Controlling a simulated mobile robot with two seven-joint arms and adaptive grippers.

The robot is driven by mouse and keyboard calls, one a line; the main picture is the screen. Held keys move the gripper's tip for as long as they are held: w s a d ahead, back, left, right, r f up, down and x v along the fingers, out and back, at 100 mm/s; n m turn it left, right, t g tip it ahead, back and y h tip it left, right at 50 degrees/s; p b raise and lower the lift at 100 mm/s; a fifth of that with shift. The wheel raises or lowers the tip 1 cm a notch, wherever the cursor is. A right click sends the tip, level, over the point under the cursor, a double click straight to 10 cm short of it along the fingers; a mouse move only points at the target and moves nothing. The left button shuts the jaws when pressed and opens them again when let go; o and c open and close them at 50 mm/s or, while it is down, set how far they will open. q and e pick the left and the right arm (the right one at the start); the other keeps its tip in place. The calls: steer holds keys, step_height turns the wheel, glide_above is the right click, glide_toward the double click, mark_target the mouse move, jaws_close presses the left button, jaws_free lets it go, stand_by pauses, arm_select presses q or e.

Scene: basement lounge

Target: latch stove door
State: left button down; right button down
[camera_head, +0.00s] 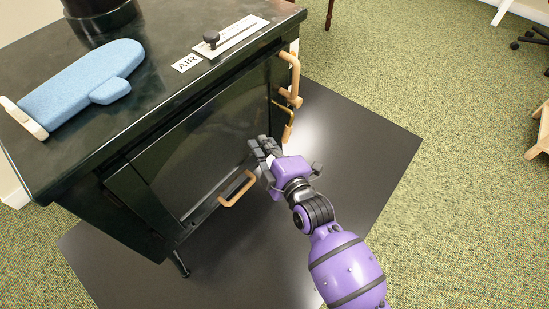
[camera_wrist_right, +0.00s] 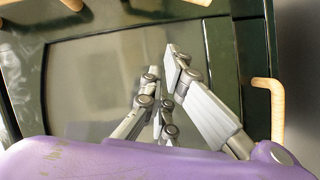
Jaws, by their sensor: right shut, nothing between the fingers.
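The dark green stove (camera_head: 75,165) stands at the left in the head view, with its glass-fronted door (camera_head: 200,140) facing me. The door looks near its frame, but I cannot tell if it is fully closed. A tan latch handle (camera_head: 291,75) sits upright at the front's right edge. A second tan loop handle (camera_head: 237,189) is low on the front. My right gripper (camera_head: 262,147) is shut and empty, in front of the door's lower right part. In the right wrist view its fingers (camera_wrist_right: 168,95) lie before the door glass (camera_wrist_right: 95,80), with a tan handle (camera_wrist_right: 275,105) to the right. My left gripper is out of view.
On the stove top are a blue oven mitt (camera_head: 85,82), an AIR label (camera_head: 187,63) with a black slider knob (camera_head: 211,38), and a flue pipe (camera_head: 100,15). The stove stands on a dark floor plate (camera_head: 370,135). Green carpet to the right is mostly open.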

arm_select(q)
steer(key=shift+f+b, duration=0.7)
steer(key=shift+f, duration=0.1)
arm_select(e)
steer(key=w+d, duration=0.1)
steer(key=w+d+f, duration=0.1)
steer(key=d, duration=0.1)
steer(key=shift+w+f, duration=0.1)
steer(key=shift+f, duration=0.1)
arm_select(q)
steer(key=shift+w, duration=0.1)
